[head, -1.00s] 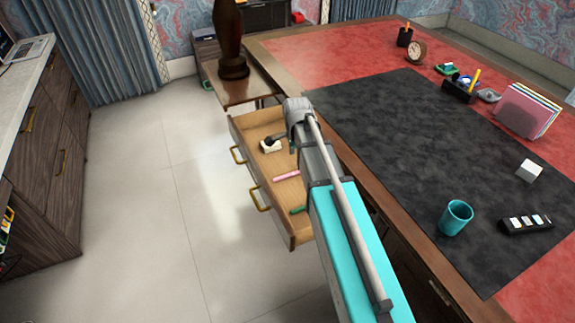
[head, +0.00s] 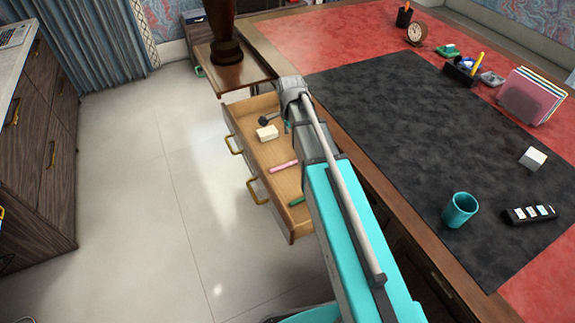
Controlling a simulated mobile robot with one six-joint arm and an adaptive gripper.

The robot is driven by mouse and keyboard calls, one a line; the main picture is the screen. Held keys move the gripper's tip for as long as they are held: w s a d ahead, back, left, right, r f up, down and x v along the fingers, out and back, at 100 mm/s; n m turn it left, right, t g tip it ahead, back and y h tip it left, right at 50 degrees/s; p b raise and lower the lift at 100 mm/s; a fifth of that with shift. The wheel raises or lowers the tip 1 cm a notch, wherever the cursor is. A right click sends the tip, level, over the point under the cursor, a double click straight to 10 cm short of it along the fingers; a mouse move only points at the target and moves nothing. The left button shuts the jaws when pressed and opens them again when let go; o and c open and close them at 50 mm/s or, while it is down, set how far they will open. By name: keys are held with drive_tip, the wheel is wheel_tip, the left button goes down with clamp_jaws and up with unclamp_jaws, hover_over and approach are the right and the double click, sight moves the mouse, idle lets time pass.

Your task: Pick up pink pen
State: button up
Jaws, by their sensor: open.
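The pink pen (head: 284,166) lies flat on the wooden floor of the open drawer (head: 291,225), near its middle, just left of my arm in the picture. My arm reaches out over the drawer's right side. Its far joint is above the back part of the drawer. My gripper is hidden behind the arm, so I cannot see its fingers or how far it is from the pen. Nothing visible is touching the pen.
In the drawer, a whitish block (head: 267,133) and a small dark piece (head: 264,121) lie behind the pen, and a green item (head: 297,201) in front. The desk edge borders the drawer's right. A teal cup (head: 460,210) stands on the desk. Floor at left is clear.

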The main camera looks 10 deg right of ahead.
drive_tip(key=b, duration=0.8)
hover_over(290, 163)
drive_tip(key=shift+f, duration=4.25)
drive_tip(key=shift+w+f+b, duration=0.1)
drive_tip(key=shift+f+b, duration=2.5)
drive_tip(key=shift+b, duration=0.15)
clamp_jaws()
